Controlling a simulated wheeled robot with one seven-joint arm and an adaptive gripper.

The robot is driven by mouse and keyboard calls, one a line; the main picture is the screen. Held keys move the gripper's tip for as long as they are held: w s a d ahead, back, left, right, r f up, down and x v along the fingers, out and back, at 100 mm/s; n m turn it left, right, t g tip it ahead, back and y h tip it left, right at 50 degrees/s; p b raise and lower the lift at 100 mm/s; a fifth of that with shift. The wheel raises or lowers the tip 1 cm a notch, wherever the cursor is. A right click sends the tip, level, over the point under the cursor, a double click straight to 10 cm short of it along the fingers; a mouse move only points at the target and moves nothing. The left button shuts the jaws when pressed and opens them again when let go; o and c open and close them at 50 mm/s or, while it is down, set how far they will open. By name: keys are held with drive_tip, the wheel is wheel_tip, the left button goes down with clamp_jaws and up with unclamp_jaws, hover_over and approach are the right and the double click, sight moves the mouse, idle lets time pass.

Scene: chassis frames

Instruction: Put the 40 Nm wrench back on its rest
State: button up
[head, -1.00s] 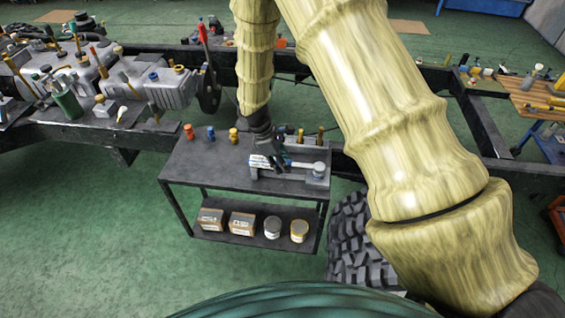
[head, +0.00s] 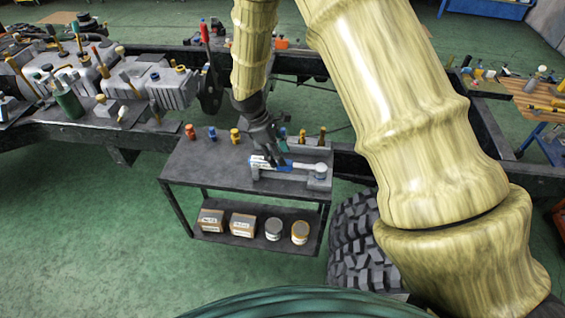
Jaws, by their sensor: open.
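The wrench (head: 302,166) is a silver bar with a blue grip at its left and a round head at its right. It lies level along a grey rest (head: 318,183) with a white label, on the top of a dark metal cart. My gripper (head: 270,162) is just above the blue grip, pointing down, with its fingers open. It is too small to tell whether a finger touches the wrench. I cannot read the label.
Red, blue and yellow capped pieces (head: 212,134) stand along the cart's back edge, with more behind the rest. The cart top (head: 205,165) is clear at the left. Boxes and tins sit on the lower shelf (head: 255,237). A tyre (head: 358,240) stands right of the cart.

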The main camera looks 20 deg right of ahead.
drive_tip(key=b+v, duration=0.1)
drive_tip(key=v, duration=0.6)
drive_tip(key=shift+r, duration=0.1)
